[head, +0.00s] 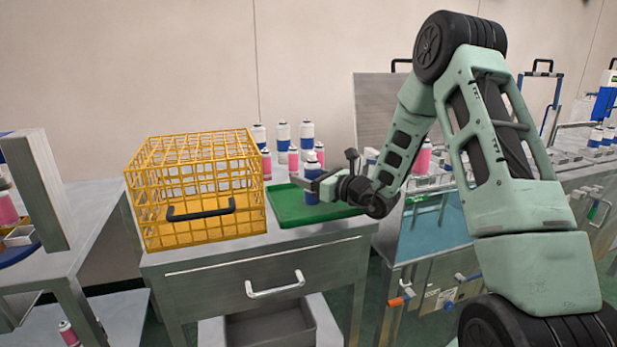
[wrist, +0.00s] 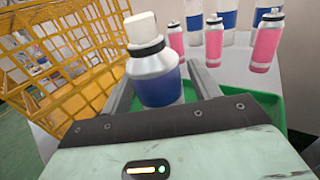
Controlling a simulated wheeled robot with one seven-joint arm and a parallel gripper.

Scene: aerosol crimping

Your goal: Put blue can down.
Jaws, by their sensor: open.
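The blue can (head: 312,183) stands upright on the green tray (head: 290,214), with a white cap and a blue body. In the wrist view the blue can (wrist: 157,75) is between the two fingers of my gripper (wrist: 160,88). My gripper (head: 318,185) is open around it, and a gap shows beside the can. The can's lower part is hidden behind the gripper in the wrist view. The green tray (wrist: 268,104) also shows there at the right.
A yellow wire crate (head: 205,190) with a black handle stands left of the tray. Several pink cans (wrist: 265,45) and blue-and-white cans (head: 283,140) stand behind the can. A metal drawer cabinet (head: 205,270) bears the tray and crate. A blue-panelled machine (head: 435,225) is at right.

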